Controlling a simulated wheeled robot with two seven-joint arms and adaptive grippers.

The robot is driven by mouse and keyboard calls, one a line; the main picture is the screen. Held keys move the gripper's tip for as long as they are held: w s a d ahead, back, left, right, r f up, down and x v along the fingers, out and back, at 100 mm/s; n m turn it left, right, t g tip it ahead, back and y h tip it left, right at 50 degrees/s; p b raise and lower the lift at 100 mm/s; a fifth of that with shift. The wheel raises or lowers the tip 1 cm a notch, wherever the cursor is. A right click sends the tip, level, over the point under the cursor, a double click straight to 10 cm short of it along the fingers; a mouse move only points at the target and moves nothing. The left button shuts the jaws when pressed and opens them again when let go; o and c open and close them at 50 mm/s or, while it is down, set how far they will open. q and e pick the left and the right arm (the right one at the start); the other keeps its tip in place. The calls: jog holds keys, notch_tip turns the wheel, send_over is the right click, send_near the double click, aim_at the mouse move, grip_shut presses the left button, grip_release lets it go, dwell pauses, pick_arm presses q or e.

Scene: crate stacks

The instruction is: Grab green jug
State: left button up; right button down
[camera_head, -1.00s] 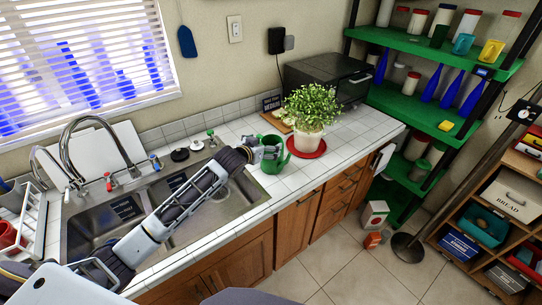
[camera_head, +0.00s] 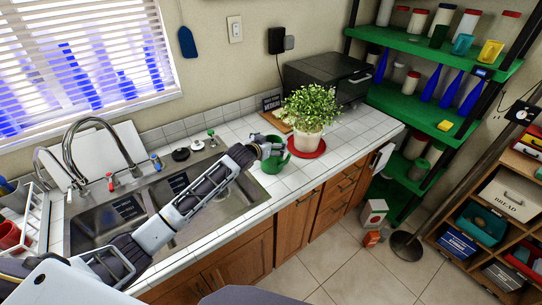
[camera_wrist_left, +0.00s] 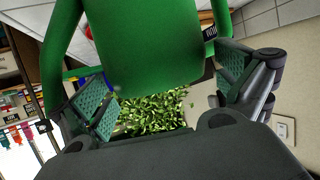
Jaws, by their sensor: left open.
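The green jug (camera_head: 275,163) stands on the white tiled counter (camera_head: 345,150) between the sink and the potted plant. My left gripper (camera_head: 270,149) is at the jug, partly covering its upper part in the head view. In the left wrist view, the jug (camera_wrist_left: 150,45) fills the top middle, with green handle-like loops at its sides. The open fingers of my left gripper (camera_wrist_left: 168,88) lie on either side of the jug's body. I cannot tell whether they touch it. My right gripper is not in view.
A leafy plant in a white pot (camera_head: 308,140) on a red saucer (camera_head: 322,148) stands close to the right of the jug. The sink (camera_head: 215,222) is to the left. A dark microwave (camera_head: 325,80) stands behind, and green shelves (camera_head: 420,45) are at the right.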

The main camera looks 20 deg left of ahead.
pick_arm(q)
jog(key=c, duration=1.2)
jog(key=shift+r, duration=0.1)
jog(key=shift+c, duration=0.2)
notch_tip(320, 180, up, 10)
jog(key=b, duration=0.1)
jog(key=shift+b, duration=0.4)
